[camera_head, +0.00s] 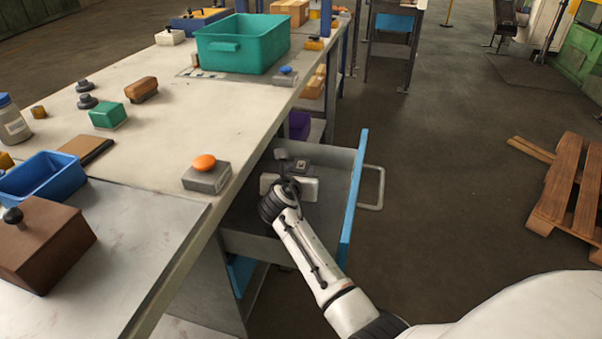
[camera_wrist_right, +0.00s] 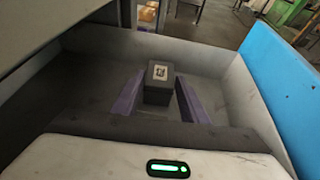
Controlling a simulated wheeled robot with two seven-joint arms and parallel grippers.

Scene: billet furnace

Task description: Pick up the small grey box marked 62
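A small dark grey box (camera_wrist_right: 158,84) with a pale square mark on top lies in an open drawer (camera_wrist_right: 75,70); no number can be read on it. The box also shows in the head view (camera_head: 301,165), just beyond my right gripper. My right gripper (camera_wrist_right: 159,92) is inside the drawer, its two purple fingers spread on either side of the box, with gaps visible at both sides. In the head view the fingers are mostly hidden by the wrist. My left gripper is not in view.
The drawer's blue front (camera_head: 352,200) stands to the right of my right arm, its walls close around the gripper. The workbench (camera_head: 160,155) on the left carries a grey block with an orange knob (camera_head: 206,175) near its edge. A wooden pallet (camera_head: 572,190) lies on the floor at right.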

